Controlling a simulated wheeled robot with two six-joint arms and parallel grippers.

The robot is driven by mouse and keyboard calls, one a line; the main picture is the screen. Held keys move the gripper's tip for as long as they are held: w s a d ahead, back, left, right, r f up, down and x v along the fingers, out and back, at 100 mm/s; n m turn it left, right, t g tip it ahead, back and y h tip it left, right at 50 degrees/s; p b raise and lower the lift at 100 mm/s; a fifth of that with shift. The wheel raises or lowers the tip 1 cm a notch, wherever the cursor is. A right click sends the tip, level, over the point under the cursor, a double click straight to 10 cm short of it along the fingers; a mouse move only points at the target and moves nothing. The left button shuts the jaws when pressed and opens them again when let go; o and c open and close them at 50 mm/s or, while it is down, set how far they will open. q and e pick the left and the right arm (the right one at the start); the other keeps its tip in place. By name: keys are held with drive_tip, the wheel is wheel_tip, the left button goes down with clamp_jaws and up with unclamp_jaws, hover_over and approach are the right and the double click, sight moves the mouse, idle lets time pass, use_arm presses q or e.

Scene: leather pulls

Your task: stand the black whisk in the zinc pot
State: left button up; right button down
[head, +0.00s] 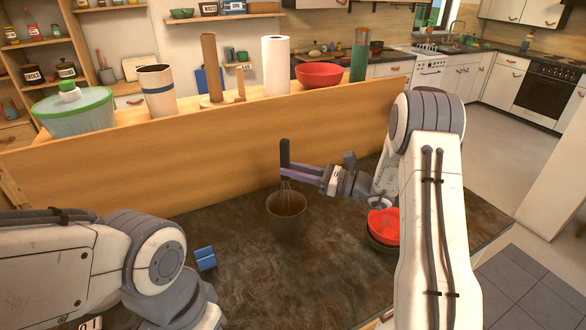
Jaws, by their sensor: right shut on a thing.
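The black whisk (285,154) is upright, its dark handle at the top and its wire end pointing down. The zinc pot (287,222), a dark grey-brown round pot, stands on the dark worktop. The whisk's wires reach down into the pot's mouth; whether they touch the bottom is hidden. My right gripper (289,170) comes in from the right and is shut on the whisk at the lower part of the handle, above the pot's rim. My left arm shows at the lower left, but its gripper is out of view.
A blue block (205,258) lies at the left. A raised wooden ledge (200,165) runs behind. The worktop in front of the pot is clear.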

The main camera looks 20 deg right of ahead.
drive_tip(key=c, duration=0.6)
unclamp_jaws()
drive_tip(key=b+v, duration=0.3)
drive_tip(key=v, duration=0.7)
drive_tip(key=shift+s+d, duration=0.1)
drive_tip(key=shift+d, duration=0.15)
